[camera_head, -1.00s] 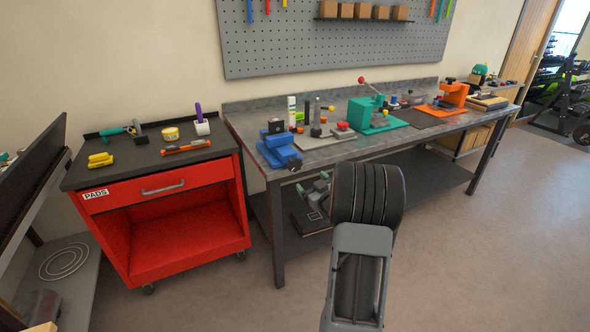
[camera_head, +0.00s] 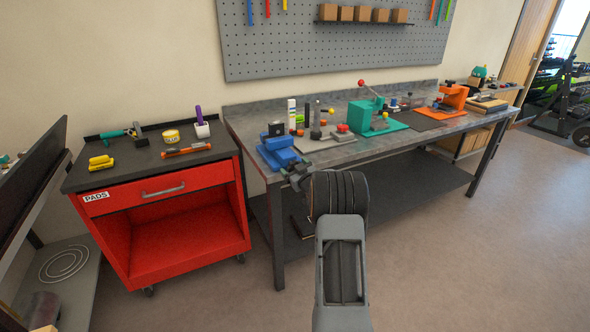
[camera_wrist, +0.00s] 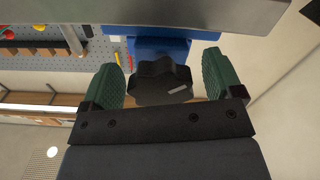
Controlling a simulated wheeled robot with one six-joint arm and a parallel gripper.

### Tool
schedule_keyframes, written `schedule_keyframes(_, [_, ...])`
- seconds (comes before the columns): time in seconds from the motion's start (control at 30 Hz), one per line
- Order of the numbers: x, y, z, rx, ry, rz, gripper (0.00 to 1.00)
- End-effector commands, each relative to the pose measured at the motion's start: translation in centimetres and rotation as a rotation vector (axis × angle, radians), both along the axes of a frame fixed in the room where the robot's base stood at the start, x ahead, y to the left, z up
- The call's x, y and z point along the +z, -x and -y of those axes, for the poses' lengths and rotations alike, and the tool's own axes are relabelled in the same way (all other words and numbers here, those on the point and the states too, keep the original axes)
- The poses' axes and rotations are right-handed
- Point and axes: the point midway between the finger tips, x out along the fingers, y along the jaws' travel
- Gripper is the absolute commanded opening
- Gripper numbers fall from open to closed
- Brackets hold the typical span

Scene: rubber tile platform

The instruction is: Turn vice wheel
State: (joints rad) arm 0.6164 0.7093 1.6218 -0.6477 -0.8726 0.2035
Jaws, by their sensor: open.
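The blue vice (camera_head: 279,152) sits at the front left corner of the grey workbench. In the wrist view its blue body (camera_wrist: 165,45) shows behind a black lobed vice wheel (camera_wrist: 160,85) with a pale mark on its face. My gripper (camera_head: 297,170) is just in front of the vice in the head view. In the wrist view my gripper (camera_wrist: 160,68) is open, with a green finger on each side of the wheel. I cannot tell whether either finger touches it. The wheel is hard to make out in the head view.
The workbench top (camera_head: 385,150) also holds a teal press (camera_head: 365,115), an orange tool (camera_head: 453,97) and several small items. A red cart (camera_head: 165,215) stands left of the bench. Open floor (camera_head: 450,260) lies to the front right.

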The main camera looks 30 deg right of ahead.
Motion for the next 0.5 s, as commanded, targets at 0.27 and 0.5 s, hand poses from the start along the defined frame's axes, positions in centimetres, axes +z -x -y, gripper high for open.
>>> schedule_keyframes(0.27, [0.0, -0.01, 0.0, 0.0, 0.0, 0.0, 0.81])
schedule_keyframes(0.5, [0.0, 0.0, 0.01, 0.0, 0.0, 0.0, 0.58])
